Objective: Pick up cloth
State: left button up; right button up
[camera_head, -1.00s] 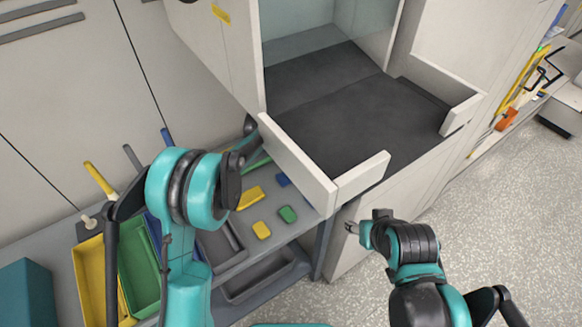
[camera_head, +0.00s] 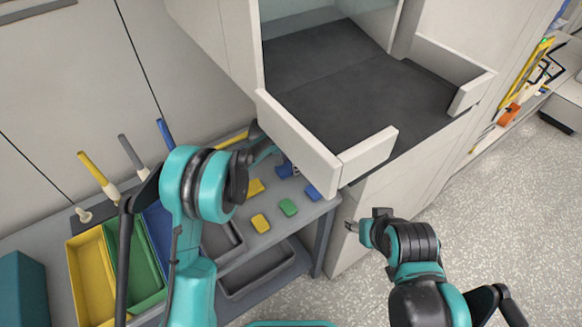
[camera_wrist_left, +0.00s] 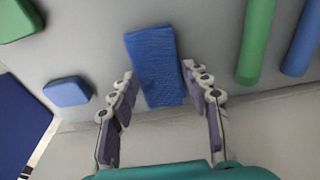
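The blue cloth (camera_wrist_left: 155,65) lies on the grey bench top in the left wrist view, a textured strip. My left gripper (camera_wrist_left: 157,82) is open, with its fingers on either side of the near part of the cloth. I cannot tell whether they touch it. In the head view a small blue patch, likely the cloth (camera_head: 283,168), shows beside my left gripper (camera_head: 268,150), whose fingers are mostly hidden by the wrist. My right gripper (camera_head: 366,227) is in front of the white cabinet, away from the bench; its opening is unclear.
Blue (camera_head: 313,191), green (camera_head: 288,207) and yellow (camera_head: 260,223) blocks lie on the bench. Yellow (camera_head: 91,275) and green (camera_head: 137,265) bins stand at left. A white-walled cabinet tray (camera_head: 300,140) overhangs the bench's right end. Green (camera_wrist_left: 256,40) and blue (camera_wrist_left: 302,42) rods lie right of the cloth.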

aim_at(289, 165)
pick_arm(q)
jog(key=shift+r, duration=0.1)
dwell(0.3)
jog(key=shift+s+a+r+p, duration=0.1)
jog(key=shift+a+r+p, duration=0.05)
jog(key=shift+r+p, duration=0.5)
notch_tip(289, 165, up, 6)
jog(key=shift+f+p, duration=0.2)
jog(key=shift+p, duration=1.05)
jog(key=s+a+p, duration=0.1)
jog(key=s+a, duration=0.2)
jog(key=a, duration=0.2)
jog(key=s+a+p, duration=0.1)
jog(key=s+a, duration=0.3)
jog(key=a, duration=0.1)
jog(key=s+a+p, duration=0.1)
jog(key=s+a, duration=0.2)
jog(key=a, duration=0.2)
jog(key=shift+s+a, duration=0.25)
jog(key=shift+a, duration=0.05)
jog(key=shift+s+a, duration=0.2)
jog(key=shift+a, duration=0.15)
jog(key=shift+o, duration=0.4)
jog(key=shift+f, duration=0.1)
jog(key=shift+c, duration=0.6)
